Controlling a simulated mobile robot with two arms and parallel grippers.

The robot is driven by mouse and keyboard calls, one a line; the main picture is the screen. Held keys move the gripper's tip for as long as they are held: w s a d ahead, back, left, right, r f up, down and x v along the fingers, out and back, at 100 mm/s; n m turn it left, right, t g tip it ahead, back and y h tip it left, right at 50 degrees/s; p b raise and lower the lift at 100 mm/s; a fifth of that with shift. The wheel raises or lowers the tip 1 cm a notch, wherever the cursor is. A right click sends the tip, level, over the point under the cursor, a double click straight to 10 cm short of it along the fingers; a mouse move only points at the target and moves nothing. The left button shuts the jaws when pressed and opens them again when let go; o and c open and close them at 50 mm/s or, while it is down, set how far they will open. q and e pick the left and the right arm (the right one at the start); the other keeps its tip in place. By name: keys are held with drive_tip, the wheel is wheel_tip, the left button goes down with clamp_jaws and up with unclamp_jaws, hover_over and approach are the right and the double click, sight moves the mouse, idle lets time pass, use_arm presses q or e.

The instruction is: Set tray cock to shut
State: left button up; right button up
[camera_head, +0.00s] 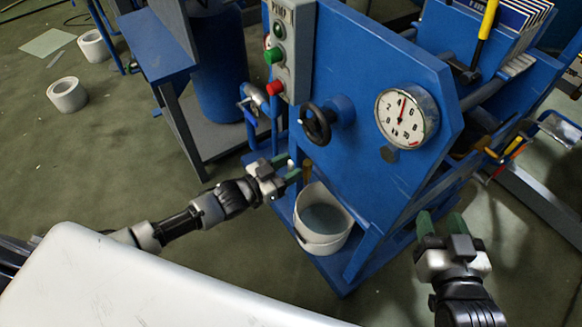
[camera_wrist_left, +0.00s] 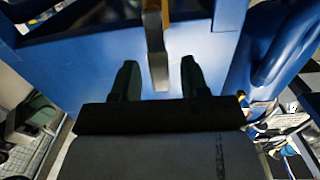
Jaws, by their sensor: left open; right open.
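A small brass-coloured lever (camera_head: 307,170), which looks like the tray cock, sticks out low on the front of the blue machine, just above a white bucket. My left gripper (camera_head: 288,168) is open right beside it, with its green fingertips pointing at the machine. The lever's pivot is hidden in both views. My right gripper (camera_head: 441,222) is open and empty to the right of the machine.
The white bucket (camera_head: 325,241) stands on the machine's base below the lever. A black handwheel (camera_head: 316,123), a pressure gauge (camera_head: 406,117) and a button box (camera_head: 290,50) sit above. Blue pipes (camera_head: 252,112) stand left of the lever. A white surface (camera_head: 130,290) lies in front.

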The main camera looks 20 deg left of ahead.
use_arm(q)
drive_tip(key=shift+w+d, duration=0.3)
drive_tip(key=shift+w, duration=0.05)
use_arm(e)
drive_tip(key=shift+w+a+r+t, duration=0.1)
drive_tip(key=shift+r+t, duration=0.2)
drive_tip(key=shift+r, duration=0.1)
use_arm(q)
clamp_jaws()
